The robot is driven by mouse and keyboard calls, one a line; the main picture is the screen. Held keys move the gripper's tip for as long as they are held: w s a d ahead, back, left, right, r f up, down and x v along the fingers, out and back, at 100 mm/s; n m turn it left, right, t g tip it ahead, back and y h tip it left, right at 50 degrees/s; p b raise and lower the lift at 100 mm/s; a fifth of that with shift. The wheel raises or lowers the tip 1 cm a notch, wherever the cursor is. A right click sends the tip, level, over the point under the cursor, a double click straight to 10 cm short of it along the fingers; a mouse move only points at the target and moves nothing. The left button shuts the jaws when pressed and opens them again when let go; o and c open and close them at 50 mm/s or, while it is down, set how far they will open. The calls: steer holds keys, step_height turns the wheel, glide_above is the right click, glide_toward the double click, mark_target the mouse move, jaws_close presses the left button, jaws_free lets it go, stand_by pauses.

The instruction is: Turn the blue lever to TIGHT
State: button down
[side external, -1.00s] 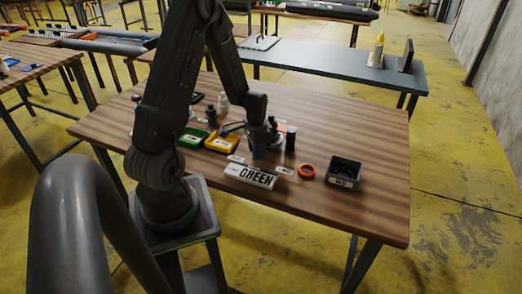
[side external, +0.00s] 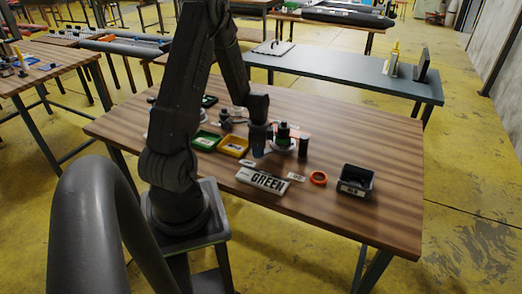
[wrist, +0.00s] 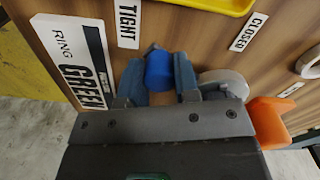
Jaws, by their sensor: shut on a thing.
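The blue lever (wrist: 160,70) is between the fingers of my gripper (wrist: 160,78) in the wrist view, and the gripper is shut on it. The lever lies just below the white TIGHT label (wrist: 128,22) in that picture. The CLOSED label (wrist: 250,31) lies farther off to the upper right. In the side view my gripper (side external: 259,150) is low over the table, left of a dark fixture with a green band (side external: 283,133). There the lever is too small and too covered to make out.
A white RING GREEN sign (side external: 264,180) lies close in front of the gripper. A yellow tray (side external: 235,147) and a green tray (side external: 205,141) sit to the left. A black cylinder (side external: 303,147), an orange ring (side external: 318,178) and a black bin (side external: 356,181) stand to the right. The table's right end is clear.

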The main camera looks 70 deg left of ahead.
steer(key=shift+a+m, duration=0.3)
steer(key=shift+a, duration=0.15)
stand_by(0.4)
steer(key=c, duration=0.8)
jaws_free()
steer(key=shift+c, duration=0.2)
steer(key=shift+r, duration=0.15)
step_height(320, 180, up, 14)
steer(key=shift+f, duration=0.2)
